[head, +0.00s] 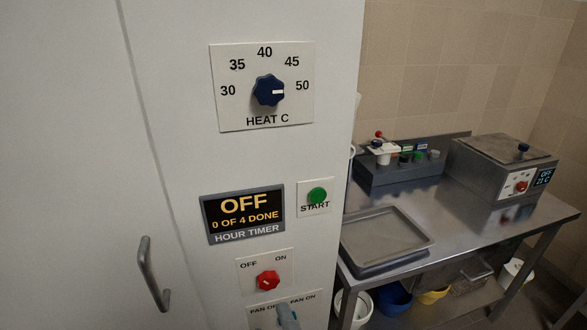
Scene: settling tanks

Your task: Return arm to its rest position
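No part of my gripper can be made out in the head view, so its place and opening are hidden. A tall white cabinet (180,120) fills the left and middle. Its blue heat knob (269,91) has its white mark toward 50. The hour timer display (244,213) reads OFF and 0 OF 4 DONE. A green start button (317,195) is beside it. Below are a red off/on knob (268,281) and a grey-blue fan switch (288,316), cut by the lower edge. The settings of these two are too small to tell.
A metal door handle (154,274) sticks out at the lower left. At right, a steel table (456,220) holds a grey tray (386,242), a rack (400,172) with bottles, and a steel bath (505,165) whose display reads OFF. Buckets, including a blue one (394,299), stand below.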

